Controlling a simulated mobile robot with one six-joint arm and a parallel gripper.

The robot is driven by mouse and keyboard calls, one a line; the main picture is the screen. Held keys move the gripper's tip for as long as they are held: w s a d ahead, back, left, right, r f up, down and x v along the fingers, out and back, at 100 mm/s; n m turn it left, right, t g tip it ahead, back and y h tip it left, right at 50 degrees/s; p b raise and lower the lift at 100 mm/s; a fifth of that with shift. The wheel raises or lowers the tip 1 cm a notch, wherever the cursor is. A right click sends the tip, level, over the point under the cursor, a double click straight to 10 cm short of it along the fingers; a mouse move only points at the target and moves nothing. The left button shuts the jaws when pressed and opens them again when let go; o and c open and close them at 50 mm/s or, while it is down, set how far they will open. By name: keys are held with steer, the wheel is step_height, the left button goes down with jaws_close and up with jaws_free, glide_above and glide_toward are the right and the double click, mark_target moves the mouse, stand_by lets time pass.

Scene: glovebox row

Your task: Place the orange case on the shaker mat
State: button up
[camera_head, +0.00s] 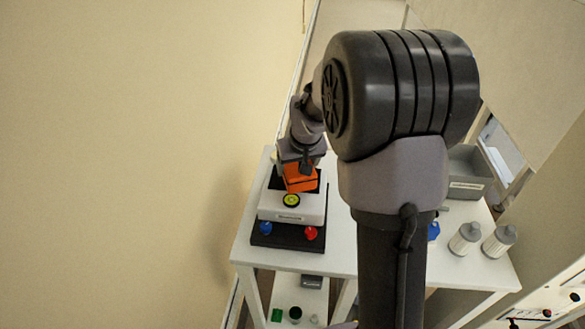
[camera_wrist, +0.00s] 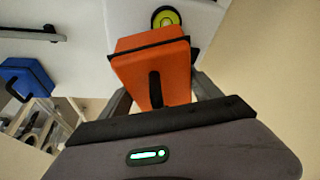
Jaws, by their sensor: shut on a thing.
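The orange case (camera_head: 301,182) is in my gripper (camera_head: 299,166), at the back of the white shaker (camera_head: 292,206). In the wrist view the orange case (camera_wrist: 150,62) sits between the two fingers of my gripper (camera_wrist: 162,92), which are shut on it. A black slot or handle shows on its near face. The dark shaker mat (camera_head: 275,182) shows beside and under the case. Most of the mat is hidden by the case and my gripper. I cannot tell whether the case touches the mat or hangs just above it.
The shaker has a yellow-green dial (camera_head: 291,201) and stands on a black base with a blue knob (camera_head: 265,228) and a red knob (camera_head: 311,233). Right on the white table are a grey bin (camera_head: 468,172), two white canisters (camera_head: 465,238) and a blue object (camera_head: 433,231).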

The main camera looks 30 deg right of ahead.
mark_target(296, 167)
steer(key=w, duration=0.1)
steer(key=w+d, duration=0.1)
steer(key=w, duration=0.1)
steer(key=shift+w+d+f, duration=0.1)
steer(key=shift+w+d, duration=0.1)
steer(key=shift+w, duration=0.1)
steer(key=shift+f+b, duration=0.85)
steer(key=shift+f, duration=1.1)
steer(key=o, duration=1.9)
